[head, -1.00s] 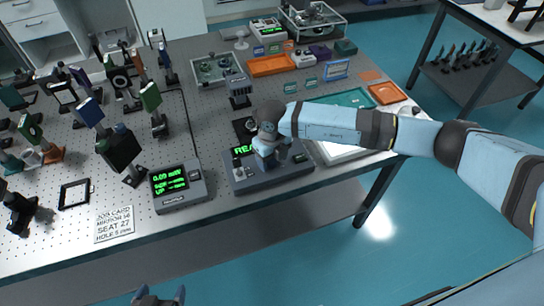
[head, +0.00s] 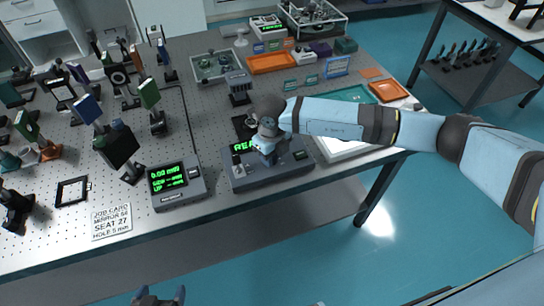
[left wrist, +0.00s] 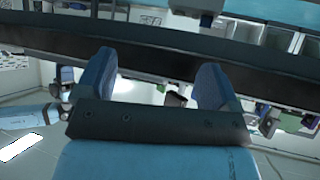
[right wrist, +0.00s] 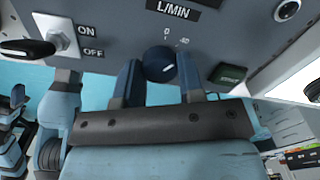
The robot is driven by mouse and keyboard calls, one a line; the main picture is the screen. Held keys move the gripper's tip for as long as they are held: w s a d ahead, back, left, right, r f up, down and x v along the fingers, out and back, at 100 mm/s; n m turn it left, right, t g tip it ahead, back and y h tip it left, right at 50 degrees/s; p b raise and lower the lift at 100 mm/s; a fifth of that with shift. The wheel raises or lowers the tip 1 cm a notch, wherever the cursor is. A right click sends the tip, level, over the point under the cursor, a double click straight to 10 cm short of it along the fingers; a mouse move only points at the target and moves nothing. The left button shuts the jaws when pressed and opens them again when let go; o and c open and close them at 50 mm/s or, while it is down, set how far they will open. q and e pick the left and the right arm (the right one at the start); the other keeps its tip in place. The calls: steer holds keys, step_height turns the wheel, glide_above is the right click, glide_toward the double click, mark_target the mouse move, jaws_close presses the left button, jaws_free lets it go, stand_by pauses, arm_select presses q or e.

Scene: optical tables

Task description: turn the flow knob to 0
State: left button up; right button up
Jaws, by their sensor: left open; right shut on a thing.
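The flow knob (right wrist: 160,65) is a dark round knob with a pale pointer mark, on the grey panel under the L/MIN label in the right wrist view. The marks 0 and 40 are printed just above it; the exact pointer reading is hard to tell. My right gripper (right wrist: 160,82) has one finger on each side of the knob and is shut on it. In the head view my right gripper (head: 268,148) covers the front of the grey flow unit (head: 240,182) and part of its green display. My left gripper (head: 160,297) is open and empty, below the table's front edge.
An ON/OFF toggle switch (right wrist: 58,38) is left of the knob, and a dark green button (right wrist: 228,74) is to its right. A power meter (head: 180,198) stands left of the flow unit. Optics mounts crowd the left of the table. A white-framed tray (head: 335,150) is at right.

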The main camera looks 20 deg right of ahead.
steer(key=n+b, duration=0.3)
steer(key=shift+f, duration=0.2)
steer(key=n+b, duration=0.2)
steer(key=n, duration=0.1)
steer(key=shift+r, duration=0.15)
arm_select(q)
steer(key=f, duration=0.4)
steer(key=shift+w+d+f+b, duration=0.25)
steer(key=shift+f+b, duration=0.15)
arm_select(e)
steer(key=shift+n, duration=0.3)
arm_select(q)
steer(key=shift+f, duration=0.15)
arm_select(e)
steer(key=o, duration=0.9)
steer(key=shift+r, duration=0.15)
arm_select(q)
steer(key=shift+d+f+n+b, duration=0.1)
steer(key=shift+f+n+b, duration=0.05)
steer(key=shift+n+b, duration=0.15)
arm_select(e)
step_height(320, 180, up, 14)
steer(key=shift+f, duration=0.15)
steer(key=shift+f, duration=0.1)
